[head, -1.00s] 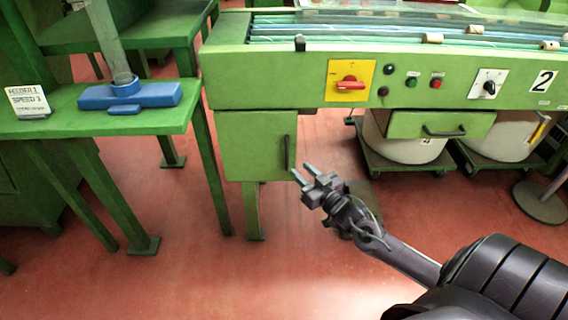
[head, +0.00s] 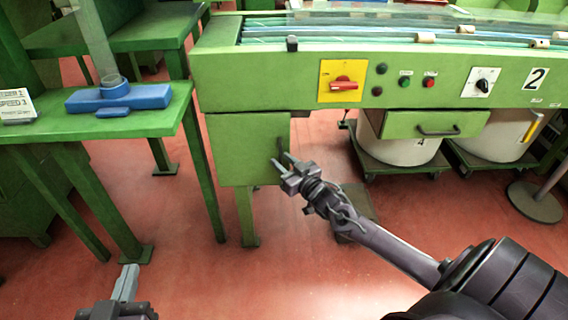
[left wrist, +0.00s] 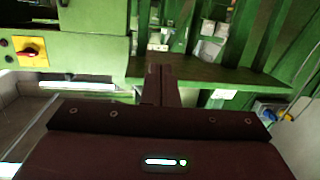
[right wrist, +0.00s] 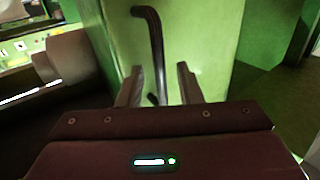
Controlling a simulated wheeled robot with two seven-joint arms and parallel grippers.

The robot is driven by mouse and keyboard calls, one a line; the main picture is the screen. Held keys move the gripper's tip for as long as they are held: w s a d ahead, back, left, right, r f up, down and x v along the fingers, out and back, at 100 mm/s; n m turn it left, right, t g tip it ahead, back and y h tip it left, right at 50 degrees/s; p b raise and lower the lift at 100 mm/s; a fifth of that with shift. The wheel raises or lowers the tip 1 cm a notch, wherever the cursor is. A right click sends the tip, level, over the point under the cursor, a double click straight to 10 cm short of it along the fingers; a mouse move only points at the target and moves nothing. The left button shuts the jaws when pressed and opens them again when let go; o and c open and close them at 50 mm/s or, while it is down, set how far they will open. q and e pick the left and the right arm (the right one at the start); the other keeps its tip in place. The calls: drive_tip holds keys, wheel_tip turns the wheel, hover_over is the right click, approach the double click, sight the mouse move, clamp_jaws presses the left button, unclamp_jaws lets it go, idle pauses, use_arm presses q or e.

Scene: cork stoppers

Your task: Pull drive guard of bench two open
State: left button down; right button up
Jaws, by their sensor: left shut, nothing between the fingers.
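The drive guard (head: 238,150) of bench two is a green box panel under the bench's left end, and it looks closed. Its dark upright bar handle (head: 281,150) is near the panel's right edge. My right gripper (head: 283,164) is at the handle with its fingers apart. In the right wrist view the handle (right wrist: 156,45) shows between the open fingers (right wrist: 159,72), nearer the left one; I see no finger closed on it. My left gripper (head: 129,272) is low at the left of the head view, shut and empty, away from the guard.
Bench two (head: 300,85) carries a red switch on a yellow plate (head: 344,81). A green drawer (head: 430,124) with a handle is right of the guard. A green side table (head: 60,128) with a blue fixture (head: 118,97) stands left. Open red floor lies in front.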

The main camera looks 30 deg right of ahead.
clamp_jaws()
idle(0.3)
